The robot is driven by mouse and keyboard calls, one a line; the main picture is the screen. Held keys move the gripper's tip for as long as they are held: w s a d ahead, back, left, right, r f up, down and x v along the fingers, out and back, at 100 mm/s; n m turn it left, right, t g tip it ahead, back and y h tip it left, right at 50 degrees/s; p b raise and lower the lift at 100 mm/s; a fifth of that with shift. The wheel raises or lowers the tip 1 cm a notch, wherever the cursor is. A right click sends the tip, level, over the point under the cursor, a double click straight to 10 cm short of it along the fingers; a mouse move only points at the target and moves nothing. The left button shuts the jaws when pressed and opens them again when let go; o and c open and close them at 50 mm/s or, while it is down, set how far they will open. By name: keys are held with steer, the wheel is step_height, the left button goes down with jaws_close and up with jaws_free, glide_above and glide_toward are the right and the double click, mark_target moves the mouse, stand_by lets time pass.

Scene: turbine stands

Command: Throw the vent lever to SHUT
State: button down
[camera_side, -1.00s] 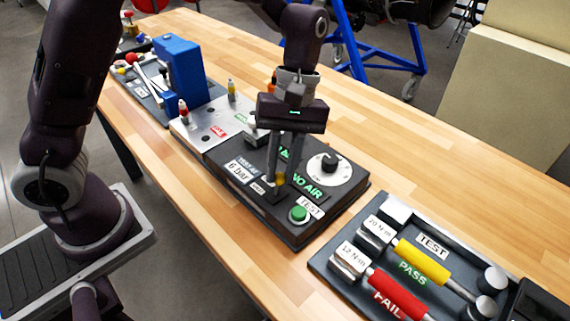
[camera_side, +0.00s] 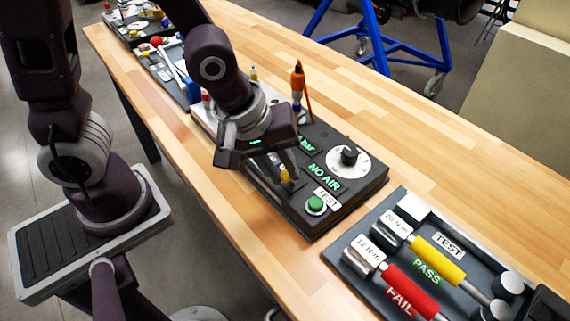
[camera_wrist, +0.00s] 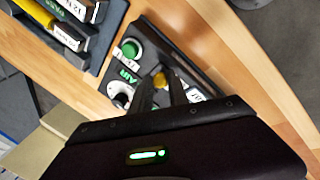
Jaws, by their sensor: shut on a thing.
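The vent lever shows as a yellow tip (camera_side: 286,176) on the black control box (camera_side: 318,222). It also shows in the wrist view (camera_wrist: 161,80). My gripper (camera_side: 281,176) is shut on the lever, with its fingers slanting down and right from the palm. In the wrist view the two fingers (camera_wrist: 164,92) close around the yellow tip. The lever's lower part and the lettering beside it are mostly hidden by my fingers, so I cannot read its position. A green lit display on the box reads NO AIR (camera_side: 324,175).
A green button (camera_side: 316,204) marked TEST and a round dial (camera_side: 349,160) sit close to the lever. An orange-tipped tool (camera_side: 299,84) stands upright behind. A tray (camera_side: 345,264) with yellow and red wrenches lies to the right. Bare bench top lies in front.

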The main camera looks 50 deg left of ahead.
stand_by(0.6)
steer(key=c, duration=1.3)
jaws_free()
steer(key=shift+o, duration=0.2)
steer(key=v, duration=0.7)
steer(key=shift+s, duration=0.15)
steer(key=s+a+r+m+t+y, duration=0.1)
steer(key=s+a+r+m, duration=0.7)
steer(key=m, duration=0.2)
steer(key=shift+s+a+m+t, duration=0.15)
steer(key=shift+a+m+t, duration=0.15)
